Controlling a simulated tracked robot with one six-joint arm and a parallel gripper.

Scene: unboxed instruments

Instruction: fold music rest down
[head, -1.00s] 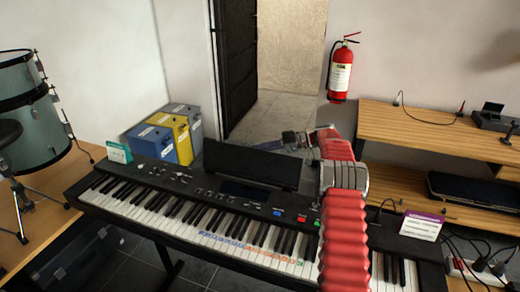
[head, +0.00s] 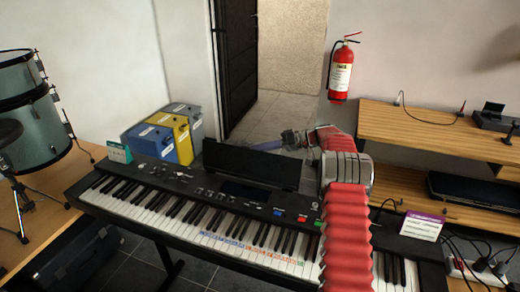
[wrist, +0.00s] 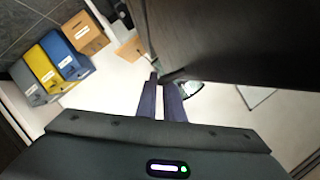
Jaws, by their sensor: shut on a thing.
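The music rest (head: 250,165) is a black panel standing up, tilted, along the back of the black keyboard (head: 150,172). My gripper (head: 290,138) is at the rest's upper right corner, with its dark purple fingers reaching in from the right. In the wrist view the fingers (wrist: 160,82) are close together, their tips at the edge of a large dark panel, which looks like the rest (wrist: 230,40). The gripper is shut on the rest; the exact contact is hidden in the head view. My red arm crosses the keyboard's right part and hides some keys.
Blue, yellow and grey binders (head: 172,135) stand behind the keyboard's left end. A white-and-purple card (head: 422,226) stands at its right end. A wooden shelf (head: 430,135) is at right, drums (head: 30,110) at left, and a fire extinguisher (head: 341,72) on the back wall.

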